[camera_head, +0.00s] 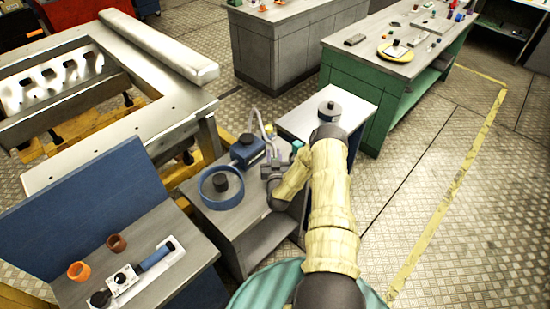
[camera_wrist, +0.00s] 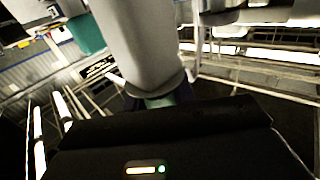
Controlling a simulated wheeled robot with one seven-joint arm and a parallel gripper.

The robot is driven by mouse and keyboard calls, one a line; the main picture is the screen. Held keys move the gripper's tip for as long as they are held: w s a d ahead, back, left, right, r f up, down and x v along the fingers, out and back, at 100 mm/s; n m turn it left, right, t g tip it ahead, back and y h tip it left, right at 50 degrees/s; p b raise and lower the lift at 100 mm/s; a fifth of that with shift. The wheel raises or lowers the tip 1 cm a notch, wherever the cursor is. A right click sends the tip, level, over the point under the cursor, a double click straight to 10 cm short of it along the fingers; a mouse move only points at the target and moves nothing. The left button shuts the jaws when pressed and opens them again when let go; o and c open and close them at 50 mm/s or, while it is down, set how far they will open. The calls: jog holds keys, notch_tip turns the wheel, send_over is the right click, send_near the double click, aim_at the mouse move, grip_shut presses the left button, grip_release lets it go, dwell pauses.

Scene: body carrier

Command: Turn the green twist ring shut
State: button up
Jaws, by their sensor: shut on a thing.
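A green part, seemingly the green twist ring (camera_wrist: 158,101), shows in the wrist view at the lower end of a light grey cylinder (camera_wrist: 140,45). My gripper (camera_wrist: 160,108) is shut on it, and its dark body hides most of the ring. In the head view my gripper (camera_head: 272,166) is at the grey bench beside a blue device (camera_head: 247,149). A small teal-green piece (camera_head: 297,146) shows just right of it. My arm and gripper cover much of this spot, so the ring's turn position cannot be told.
A blue panel (camera_head: 75,215) stands at left. The floor at right (camera_head: 470,220) is clear.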

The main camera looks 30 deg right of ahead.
jog(key=n+y+b, duration=0.1)
jog(key=y, duration=0.1)
jog(key=n+t+y+b, duration=0.1)
jog(key=b, duration=0.1)
jog(key=n+y+b, duration=0.1)
jog(key=y, duration=0.1)
jog(key=shift+w+a+f+n+y+b, duration=0.15)
jog(key=shift+a+f+n+y+b, duration=0.15)
jog(key=shift+f, duration=0.05)
jog(key=shift+a+r+n+g+y+b, duration=0.1)
jog(key=shift+a+n+g+y+b, duration=0.1)
jog(key=shift+n+y+b, duration=1)
jog(key=shift+a+r+n+g+y+b, duration=0.15)
jog(key=shift+n+y+b, duration=0.5)
jog(key=shift+y+b, duration=0.9)
jog(key=shift+a+n+g+y+b, duration=0.25)
jog(key=shift+n+y+b, duration=0.8)
jog(key=shift+y, duration=0.5)
jog(key=shift+r+b, duration=0.1)
jog(key=shift+b, duration=0.2)
jog(key=o, duration=1)
jog(key=shift+s, duration=0.25)
